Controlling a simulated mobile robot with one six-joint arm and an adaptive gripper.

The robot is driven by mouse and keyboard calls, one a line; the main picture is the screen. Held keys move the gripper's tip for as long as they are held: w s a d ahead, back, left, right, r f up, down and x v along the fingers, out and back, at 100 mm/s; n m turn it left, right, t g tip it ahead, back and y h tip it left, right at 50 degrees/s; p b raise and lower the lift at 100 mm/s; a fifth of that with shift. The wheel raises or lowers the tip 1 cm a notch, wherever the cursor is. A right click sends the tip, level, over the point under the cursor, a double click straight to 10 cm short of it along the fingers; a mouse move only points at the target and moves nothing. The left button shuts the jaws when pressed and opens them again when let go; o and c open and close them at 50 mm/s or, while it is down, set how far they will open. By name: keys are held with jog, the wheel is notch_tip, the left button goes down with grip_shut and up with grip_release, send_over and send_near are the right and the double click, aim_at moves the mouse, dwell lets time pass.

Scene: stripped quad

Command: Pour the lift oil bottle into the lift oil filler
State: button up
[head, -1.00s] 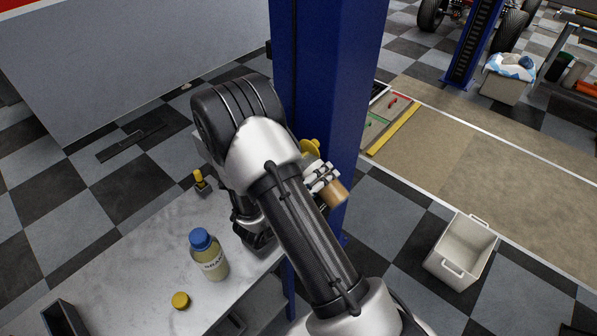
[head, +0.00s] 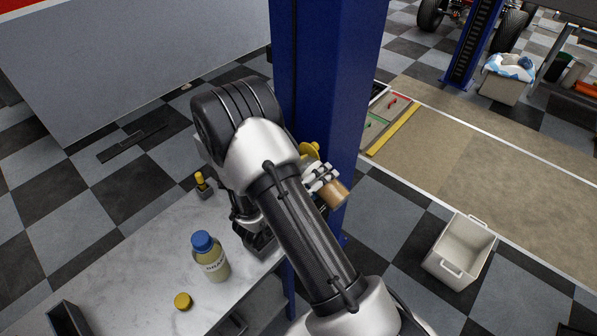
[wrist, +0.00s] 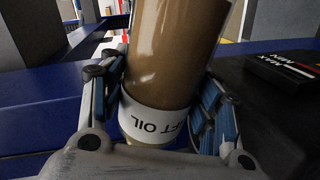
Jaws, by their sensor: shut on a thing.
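The lift oil bottle (wrist: 175,50) is a brown bottle with a white label reading LIFT OIL upside down in the wrist view. My gripper (head: 321,180) is shut on it, with blue-padded fingers on both sides of the label. In the head view the bottle's tan end (head: 335,194) sticks out to the lower right, in front of the blue post, and the bottle looks strongly tilted. Its mouth is hidden. A yellow round part (head: 310,150) shows just beyond my gripper; I cannot tell whether it is the lift oil filler. No oil stream is visible.
A blue lift post (head: 325,60) stands right behind my gripper. A blue-capped bottle (head: 210,262) and a yellow cap (head: 183,301) are on the pale bench. A dark box marked MAX and MIN (wrist: 285,75) is at the wrist view's right. A white bin (head: 460,252) is on the floor.

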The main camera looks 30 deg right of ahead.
jog(key=shift+r+p, duration=0.45)
jog(key=shift+r, duration=0.05)
jog(key=shift+f+b, duration=0.45)
jog(key=shift+b, duration=0.15)
jog(key=shift+r+p, duration=0.45)
jog(key=shift+p, duration=0.1)
jog(key=shift+r+n+p, duration=0.5)
jog(key=shift+r+p, duration=0.55)
jog(key=shift+p, duration=0.3)
dwell(0.8)
jog(key=shift+n+g+p, duration=0.3)
jog(key=shift+n+p, duration=0.1)
jog(key=shift+p, duration=0.1)
dwell(3.5)
